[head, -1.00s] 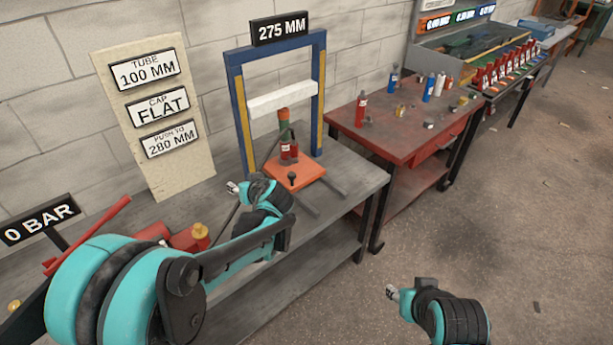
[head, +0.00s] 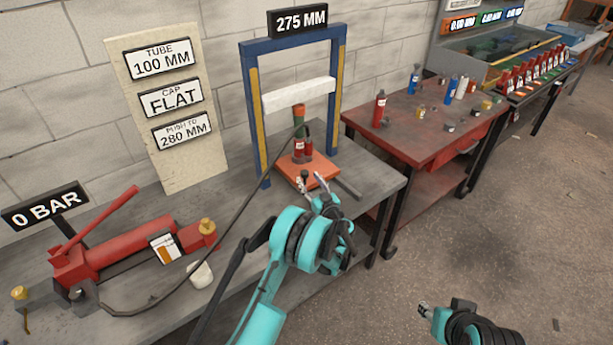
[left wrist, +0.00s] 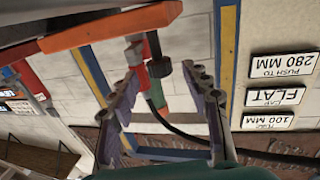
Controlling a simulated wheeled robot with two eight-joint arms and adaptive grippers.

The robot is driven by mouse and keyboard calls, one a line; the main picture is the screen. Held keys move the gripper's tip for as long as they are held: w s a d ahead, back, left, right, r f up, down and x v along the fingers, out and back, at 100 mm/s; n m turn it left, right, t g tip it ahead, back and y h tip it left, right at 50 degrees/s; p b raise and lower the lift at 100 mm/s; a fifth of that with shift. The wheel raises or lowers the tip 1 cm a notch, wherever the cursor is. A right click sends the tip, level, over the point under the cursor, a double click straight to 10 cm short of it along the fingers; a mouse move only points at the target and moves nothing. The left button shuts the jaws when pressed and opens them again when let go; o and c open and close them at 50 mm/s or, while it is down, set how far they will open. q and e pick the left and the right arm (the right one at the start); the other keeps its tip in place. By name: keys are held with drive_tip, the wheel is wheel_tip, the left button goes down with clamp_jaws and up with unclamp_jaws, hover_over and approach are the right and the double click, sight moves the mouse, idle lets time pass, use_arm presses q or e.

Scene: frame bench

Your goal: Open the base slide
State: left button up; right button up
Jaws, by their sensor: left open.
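The base slide seems to be the orange plate (head: 287,170) at the foot of the blue press frame (head: 334,100). A small dark knob (head: 304,175) stands near its front edge. My left gripper (head: 312,184) is open at the front of the plate, close to the knob. The left wrist view is upside down and shows the orange plate (left wrist: 110,28) and the dark knob (left wrist: 159,66) between the spread fingers (left wrist: 162,82), near their tips. I cannot tell whether they touch it. My right gripper (head: 424,310) is low at the right, over the floor, away from the bench.
A red cylinder (head: 307,146) stands on the plate under the white crossbar (head: 300,95). A black hose runs from the red hand pump (head: 125,245) to it. A sign (head: 300,20) reads 275 MM; another (head: 45,205) reads 0 BAR. A red table (head: 410,145) stands to the right.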

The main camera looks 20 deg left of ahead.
sight(307, 176)
use_arm(q)
drive_tip(key=shift+b+x, duration=0.55)
drive_tip(key=shift+x, duration=1.75)
clamp_jaws()
